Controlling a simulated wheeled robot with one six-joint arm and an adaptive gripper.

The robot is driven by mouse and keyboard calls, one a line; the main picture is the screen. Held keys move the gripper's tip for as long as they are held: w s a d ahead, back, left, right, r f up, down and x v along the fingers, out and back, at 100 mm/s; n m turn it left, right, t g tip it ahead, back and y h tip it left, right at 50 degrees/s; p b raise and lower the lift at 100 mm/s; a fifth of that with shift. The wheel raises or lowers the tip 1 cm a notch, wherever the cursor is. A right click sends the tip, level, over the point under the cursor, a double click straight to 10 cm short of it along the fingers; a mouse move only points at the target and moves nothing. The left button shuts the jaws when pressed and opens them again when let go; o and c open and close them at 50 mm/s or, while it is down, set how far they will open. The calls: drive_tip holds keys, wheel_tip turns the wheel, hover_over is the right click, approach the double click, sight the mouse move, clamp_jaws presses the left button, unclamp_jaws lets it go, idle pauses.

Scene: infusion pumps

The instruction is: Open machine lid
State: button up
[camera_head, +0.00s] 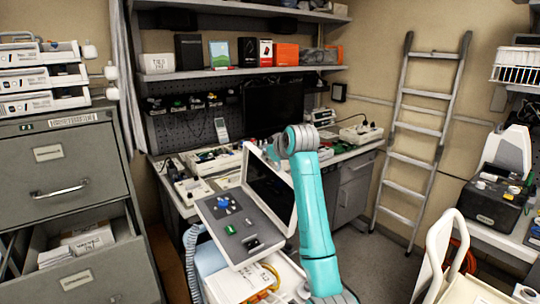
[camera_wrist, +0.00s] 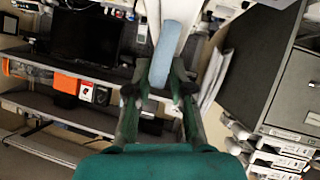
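The machine (camera_head: 229,225) stands in the middle of the head view, with a grey panel, blue and green controls, and a white body below. Its lid (camera_head: 270,190), a pale frame around a dark inner face, stands raised at the panel's back edge. My teal arm rises just right of the lid and bends left at the top. My gripper is hidden behind the lid there. In the wrist view my gripper (camera_wrist: 160,80) has its fingers apart, with a blue-grey strip (camera_wrist: 170,48) between or just beyond them. I cannot tell whether they touch it.
A cluttered workbench (camera_head: 345,155) with a dark monitor (camera_head: 273,108) lies behind the machine. A filing cabinet (camera_head: 65,190) with an open lower drawer stands left. A ladder (camera_head: 422,130) leans on the back wall. Some floor (camera_head: 375,268) is clear right of my arm.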

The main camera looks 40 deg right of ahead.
drive_tip(key=v, duration=1.2)
drive_tip(key=shift+d, duration=0.1)
idle(0.4)
